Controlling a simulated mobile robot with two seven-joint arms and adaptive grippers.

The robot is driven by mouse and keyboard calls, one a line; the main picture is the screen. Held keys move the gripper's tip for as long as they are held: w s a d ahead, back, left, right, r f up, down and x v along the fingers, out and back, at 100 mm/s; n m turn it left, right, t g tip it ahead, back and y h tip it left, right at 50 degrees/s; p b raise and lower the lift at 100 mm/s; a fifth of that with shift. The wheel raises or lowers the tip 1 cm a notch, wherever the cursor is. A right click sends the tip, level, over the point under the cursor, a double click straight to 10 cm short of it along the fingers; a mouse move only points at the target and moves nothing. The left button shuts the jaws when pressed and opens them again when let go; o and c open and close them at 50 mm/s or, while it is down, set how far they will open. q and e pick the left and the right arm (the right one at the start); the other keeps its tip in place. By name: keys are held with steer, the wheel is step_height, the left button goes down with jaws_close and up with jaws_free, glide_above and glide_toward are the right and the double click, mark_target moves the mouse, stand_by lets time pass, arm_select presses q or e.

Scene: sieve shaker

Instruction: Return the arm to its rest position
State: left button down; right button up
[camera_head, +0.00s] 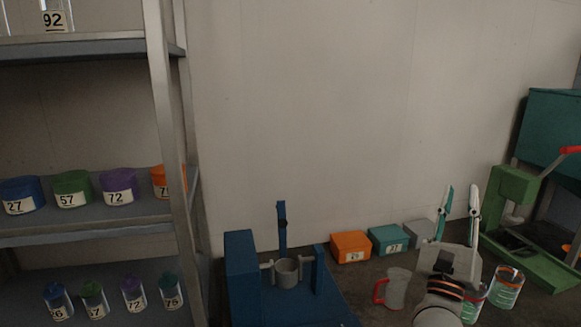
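My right gripper (461,190) is in the lower right, with its wrist at the bottom edge and its two fingers pointing up and away. The fingers are apart and nothing shows between them, so it is open and empty. It is in front of a grey box (419,233) and beside two glass beakers, partly covering the left one (474,304). My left gripper is not in view.
A blue machine (240,275) with a grey cup (288,272) stands left of centre. An orange box (350,246), a teal box (388,239) and a red-handled mug (397,288) are nearby. A green press (515,190) stands right; a shelf (90,226) with lidded containers stands left.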

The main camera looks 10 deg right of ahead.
steer(key=a+f+n+y, duration=0.7)
steer(key=a+n+y, duration=0.25)
steer(key=n, duration=0.55)
steer(key=a+f+n+y, duration=0.6)
steer(key=a+n+y, duration=0.3)
steer(key=n, duration=0.6)
steer(key=s+d+f+n+g, duration=0.1)
steer(key=s+f+n+g, duration=0.3)
steer(key=f, duration=0.5)
steer(key=s+f+n+g, duration=0.3)
steer(key=f+n, duration=0.3)
steer(key=f, duration=0.3)
steer(key=s+d+f+n+g+h, duration=0.3)
steer(key=s+d+f, duration=0.15)
steer(key=s, duration=0.25)
steer(key=s+d+f+n+g+h, duration=0.3)
steer(key=s+d+h, duration=0.1)
steer(key=s+d, duration=0.25)
steer(key=a+f+m+t+y, duration=0.2)
steer(key=a+f+y, duration=0.5)
steer(key=a+f, duration=0.8)
steer(key=shift+w+f+m+t, duration=0.3)
steer(key=shift+w+f+t, duration=0.15)
steer(key=shift+t, duration=0.25)
